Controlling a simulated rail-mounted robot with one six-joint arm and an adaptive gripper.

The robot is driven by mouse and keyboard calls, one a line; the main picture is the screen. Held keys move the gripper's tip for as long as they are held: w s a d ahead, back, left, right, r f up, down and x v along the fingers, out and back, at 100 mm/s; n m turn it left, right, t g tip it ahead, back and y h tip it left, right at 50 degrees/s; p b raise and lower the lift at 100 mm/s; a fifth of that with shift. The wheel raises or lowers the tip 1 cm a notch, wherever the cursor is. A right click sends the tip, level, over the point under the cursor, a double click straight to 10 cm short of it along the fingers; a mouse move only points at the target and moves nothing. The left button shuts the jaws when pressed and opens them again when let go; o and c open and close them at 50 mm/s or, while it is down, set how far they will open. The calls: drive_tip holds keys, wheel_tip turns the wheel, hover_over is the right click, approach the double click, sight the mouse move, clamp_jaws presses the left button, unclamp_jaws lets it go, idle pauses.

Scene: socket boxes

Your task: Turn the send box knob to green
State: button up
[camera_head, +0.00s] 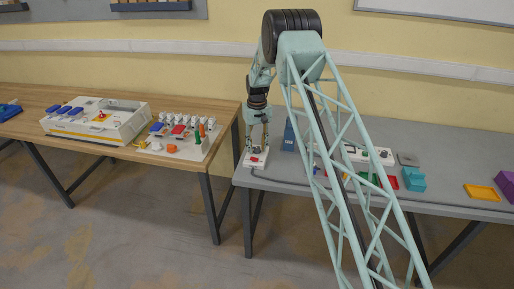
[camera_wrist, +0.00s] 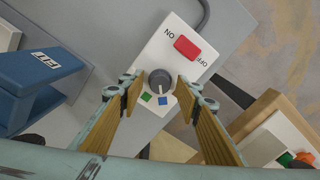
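The send box (camera_wrist: 180,60) is a white box with a red rocker switch (camera_wrist: 187,46) between the printed words ON and OFF. Its round dark grey knob (camera_wrist: 160,80) has a white pointer line that seems aimed toward the blue mark (camera_wrist: 163,100). The green mark (camera_wrist: 146,98) sits beside the blue one. My gripper (camera_wrist: 157,88) is open, with one finger on each side of the knob and gaps visible between. In the head view, my gripper (camera_head: 257,143) points down over the box (camera_head: 255,160) at the grey table's left corner.
A blue stand (camera_wrist: 40,85) is left of the box in the wrist view. A cable (camera_wrist: 204,12) leaves the box's far end. In the head view, a wooden table (camera_head: 222,108) with a white device (camera_head: 95,119) stands left, across a narrow gap. Coloured trays (camera_head: 481,192) lie right.

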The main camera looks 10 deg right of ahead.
drive_tip(key=c, duration=0.9)
drive_tip(key=shift+o, duration=0.2)
drive_tip(key=shift+m, duration=0.5)
drive_tip(key=m+b, duration=0.1)
drive_tip(key=m, duration=0.2)
drive_tip(key=shift+m+b, duration=0.55)
drive_tip(key=shift+m, duration=1.85)
drive_tip(key=o, duration=0.9)
drive_tip(key=shift+c, duration=0.2)
